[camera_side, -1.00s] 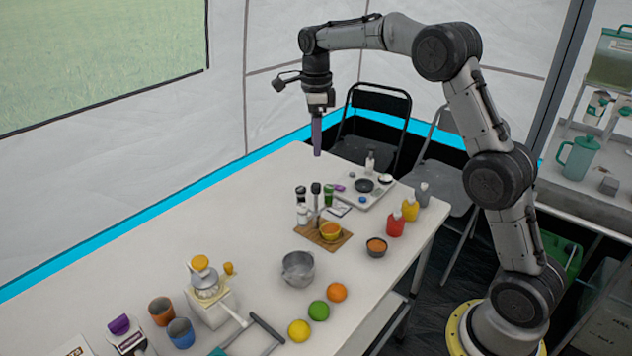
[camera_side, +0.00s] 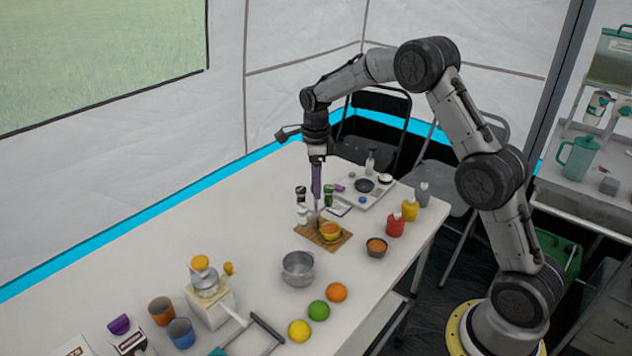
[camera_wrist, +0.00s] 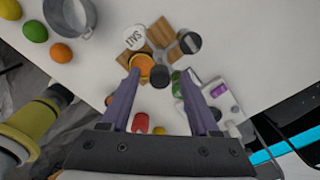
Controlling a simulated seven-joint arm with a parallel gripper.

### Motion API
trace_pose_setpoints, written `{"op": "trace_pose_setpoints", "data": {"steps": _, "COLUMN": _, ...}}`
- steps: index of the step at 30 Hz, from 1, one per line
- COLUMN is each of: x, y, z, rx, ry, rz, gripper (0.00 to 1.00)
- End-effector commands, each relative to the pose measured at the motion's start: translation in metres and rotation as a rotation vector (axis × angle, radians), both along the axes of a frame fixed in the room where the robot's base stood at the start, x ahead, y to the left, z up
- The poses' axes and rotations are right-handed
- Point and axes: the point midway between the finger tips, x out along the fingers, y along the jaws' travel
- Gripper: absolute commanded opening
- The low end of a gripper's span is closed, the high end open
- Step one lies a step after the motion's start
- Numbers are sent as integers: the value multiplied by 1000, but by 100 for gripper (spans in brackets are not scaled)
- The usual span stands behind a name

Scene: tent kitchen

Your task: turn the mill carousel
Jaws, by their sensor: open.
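The mill carousel (camera_wrist: 172,56) is a small grey stand with mills around it, on the white table. A white mill marked SALT (camera_wrist: 133,38) and a dark-capped mill (camera_wrist: 189,42) sit around it; a dark round top (camera_wrist: 160,76) shows nearer my gripper. In the side view the white mill (camera_side: 303,214), a dark-capped mill (camera_side: 300,194) and a green mill (camera_side: 328,195) cluster there. My gripper (camera_side: 316,196) points down just above the carousel, open and empty. In the wrist view its fingers (camera_wrist: 160,76) lie either side of the dark top; contact cannot be told.
A wooden board (camera_side: 338,241) with a yellow bowl (camera_side: 331,231) of orange food stands close in front. The table's back left is clear.

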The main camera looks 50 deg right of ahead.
Motion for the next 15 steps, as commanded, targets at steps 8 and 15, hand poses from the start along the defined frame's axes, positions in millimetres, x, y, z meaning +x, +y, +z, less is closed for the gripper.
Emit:
{"op": "trace_pose_setpoints", "data": {"steps": 8, "x": 0, "y": 0, "z": 0, "rx": 0, "ry": 0, "rz": 0, "gripper": 30}}
{"op": "trace_pose_setpoints", "data": {"steps": 15, "x": 0, "y": 0, "z": 0, "rx": 0, "ry": 0, "rz": 0, "gripper": 0}}
